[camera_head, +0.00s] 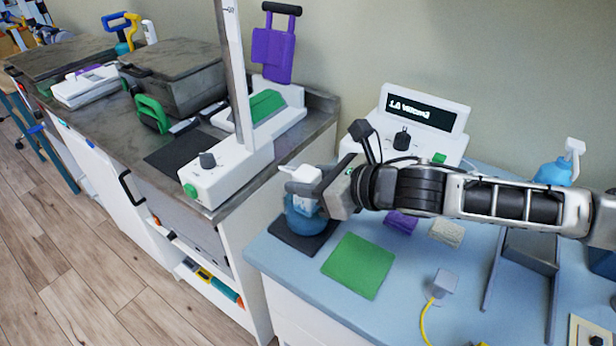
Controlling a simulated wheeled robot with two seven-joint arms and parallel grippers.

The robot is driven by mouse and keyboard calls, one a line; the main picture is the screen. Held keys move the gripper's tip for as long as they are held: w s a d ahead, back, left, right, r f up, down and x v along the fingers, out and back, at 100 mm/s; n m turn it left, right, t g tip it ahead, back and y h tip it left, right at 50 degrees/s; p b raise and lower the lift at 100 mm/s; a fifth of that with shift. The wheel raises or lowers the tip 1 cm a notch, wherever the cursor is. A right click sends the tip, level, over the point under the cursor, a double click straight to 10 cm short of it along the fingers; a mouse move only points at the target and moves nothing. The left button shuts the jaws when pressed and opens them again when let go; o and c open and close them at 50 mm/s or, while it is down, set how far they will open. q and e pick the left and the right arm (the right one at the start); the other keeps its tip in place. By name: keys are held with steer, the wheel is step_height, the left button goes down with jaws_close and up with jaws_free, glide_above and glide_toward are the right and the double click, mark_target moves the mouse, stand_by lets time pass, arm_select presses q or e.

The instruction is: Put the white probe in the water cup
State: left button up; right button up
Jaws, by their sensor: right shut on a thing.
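My right gripper (306,188) reaches in from the right and is shut on a white piece, the white probe (303,204), which is mostly hidden by the fingers. The blue, see-through water cup (305,223) stands on a dark square mat (290,240) at the blue table's left corner. The gripper is right over the cup, and the probe's lower part overlaps the cup's rim in the picture. I cannot tell how deep the probe's tip is. My left gripper is not in view.
A green pad (358,266) lies right of the mat. A white console (425,125) stands behind my arm. A purple block (400,222), a beige block (447,233) and a grey plug with yellow cord (444,283) lie on the blue table (400,310). A dark counter (190,140) stands left.

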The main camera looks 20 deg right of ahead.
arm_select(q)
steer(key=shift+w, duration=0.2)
arm_select(e)
steer(key=shift+f, duration=0.4)
stand_by(0.3)
stand_by(0.3)
steer(key=o, duration=1.2)
steer(key=shift+c, duration=0.2)
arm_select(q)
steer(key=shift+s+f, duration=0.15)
arm_select(e)
steer(key=shift+s+d+r, duration=0.2)
steer(key=shift+s+d, duration=0.3)
arm_select(q)
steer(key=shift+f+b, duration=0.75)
steer(key=shift+b, duration=0.1)
arm_select(e)
steer(key=v, duration=1.4)
steer(key=shift+s+r, duration=0.15)
steer(key=shift+s, duration=0.1)
